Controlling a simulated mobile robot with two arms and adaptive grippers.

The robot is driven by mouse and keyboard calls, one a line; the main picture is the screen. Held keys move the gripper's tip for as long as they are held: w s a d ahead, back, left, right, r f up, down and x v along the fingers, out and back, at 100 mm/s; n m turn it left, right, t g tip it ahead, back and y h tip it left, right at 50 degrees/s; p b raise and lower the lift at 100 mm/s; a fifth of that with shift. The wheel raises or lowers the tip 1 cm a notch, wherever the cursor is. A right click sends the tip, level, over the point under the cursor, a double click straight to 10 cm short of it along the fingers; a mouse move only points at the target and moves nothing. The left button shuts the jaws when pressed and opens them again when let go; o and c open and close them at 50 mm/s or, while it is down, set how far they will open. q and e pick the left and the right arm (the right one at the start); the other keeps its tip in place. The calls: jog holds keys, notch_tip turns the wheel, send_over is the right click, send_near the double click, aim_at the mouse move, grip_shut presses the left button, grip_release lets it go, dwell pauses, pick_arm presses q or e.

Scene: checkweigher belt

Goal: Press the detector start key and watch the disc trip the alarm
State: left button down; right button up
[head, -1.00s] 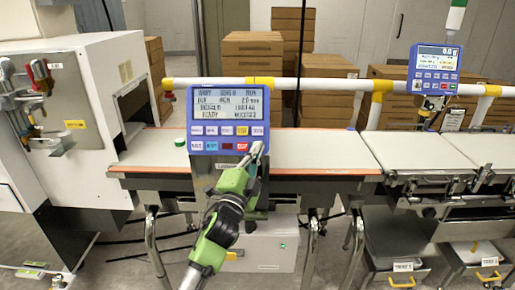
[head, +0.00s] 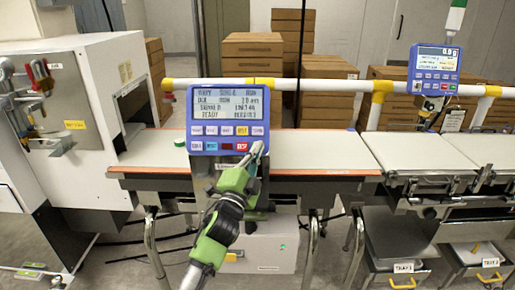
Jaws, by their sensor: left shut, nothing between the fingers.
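The detector panel (head: 229,119) is a blue box with a lit display and two rows of coloured keys, standing at the front of the belt. My left gripper (head: 258,150) is green and black, shut and empty. Its tips are at the lower right corner of the panel, by the red key (head: 242,146) in the bottom row; I cannot tell whether they touch a key. A small green-rimmed disc (head: 180,143) lies on the white belt (head: 300,148), left of the panel. My right gripper is not in view.
A white detector housing (head: 95,110) stands at the left. A second blue panel (head: 434,70) stands over the weigher belt (head: 485,150) at the right. A white and yellow rail (head: 320,85) runs behind. Cardboard boxes (head: 255,60) are stacked at the back.

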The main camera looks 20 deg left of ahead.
pick_arm(q)
jog(key=shift+s+d+r+p, duration=0.15)
jog(key=shift+s+r+p, duration=0.2)
jog(key=shift+s+p, duration=0.25)
jog(key=shift+s, duration=0.1)
jog(key=s+r+p, duration=0.1)
jog(key=s+d+p, duration=0.1)
jog(key=s, duration=0.1)
jog(key=s+r+p, duration=0.1)
jog(key=s, duration=0.1)
jog(key=shift+d+r+p, duration=0.25)
jog(key=shift+r+p, duration=0.1)
dwell(0.6)
